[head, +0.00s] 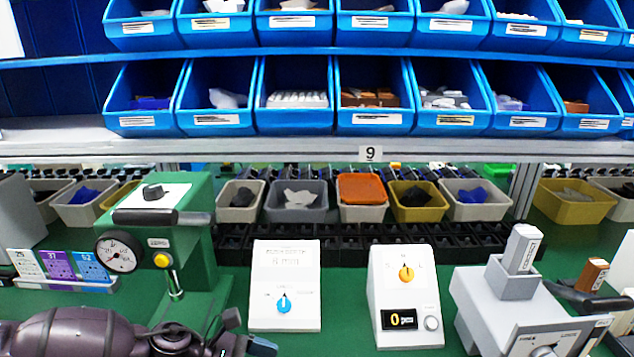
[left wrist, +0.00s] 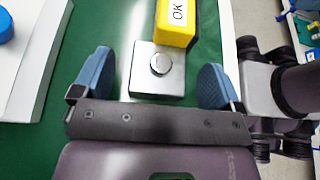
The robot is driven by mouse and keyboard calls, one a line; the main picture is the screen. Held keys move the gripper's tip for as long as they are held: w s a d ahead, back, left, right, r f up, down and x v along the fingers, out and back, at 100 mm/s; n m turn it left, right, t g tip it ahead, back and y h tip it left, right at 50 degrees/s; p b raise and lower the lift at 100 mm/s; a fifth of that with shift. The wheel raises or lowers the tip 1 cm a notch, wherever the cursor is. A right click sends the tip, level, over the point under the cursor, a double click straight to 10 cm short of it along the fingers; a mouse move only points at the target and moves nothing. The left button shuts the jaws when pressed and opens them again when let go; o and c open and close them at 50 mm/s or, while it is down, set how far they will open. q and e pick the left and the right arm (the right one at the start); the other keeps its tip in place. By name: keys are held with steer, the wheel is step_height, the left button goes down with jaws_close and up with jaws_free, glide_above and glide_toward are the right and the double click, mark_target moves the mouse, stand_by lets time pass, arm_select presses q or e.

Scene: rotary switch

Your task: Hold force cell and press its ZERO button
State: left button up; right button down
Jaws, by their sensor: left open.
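A silver block with a round metal button (left wrist: 160,64) on top sits between my left fingertips in the left wrist view; I take it for the force cell. A yellow block marked OK (left wrist: 177,22) touches its far end. My left gripper (left wrist: 157,82) is open, its blue pads on both sides and apart from the block. In the head view my left gripper (head: 247,333) is at the bottom edge, and the silver block is not visible. A green press (head: 186,225) with a dial gauge (head: 118,252) carries a small label, seemingly ZERO (head: 158,243), above a yellow button (head: 161,260).
White boxes with a blue knob (head: 283,304) and an orange knob (head: 406,272) stand mid-table. Bins (head: 295,201) line the back; green mat is bare between boxes.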

arm_select(q)
steer(key=v, duration=1.1)
stand_by(0.5)
